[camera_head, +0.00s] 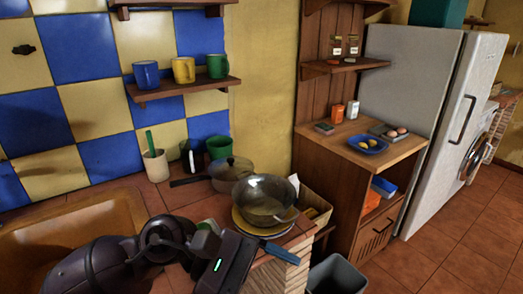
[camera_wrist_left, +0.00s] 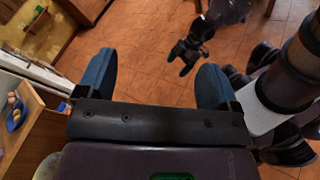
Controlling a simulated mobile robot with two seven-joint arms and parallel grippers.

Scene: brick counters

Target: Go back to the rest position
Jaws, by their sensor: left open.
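My left gripper (camera_head: 283,254) is over the front edge of the brick counter in the head view, beside a stack with a glass bowl (camera_head: 265,196). In the left wrist view its two blue fingers (camera_wrist_left: 155,75) are wide apart, with nothing between them but the tiled floor beyond. My right gripper (camera_wrist_left: 184,58) is a small dark shape at the top of the left wrist view, over the floor.
Yellow plates (camera_head: 240,226) lie under the bowl, and a lidded pan (camera_head: 228,172) stands behind. A sink (camera_head: 100,205) is at the left. A grey bin (camera_head: 337,275) stands below the counter end. A wooden cabinet (camera_head: 345,180) and fridge (camera_head: 400,80) are right; floor at far right is clear.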

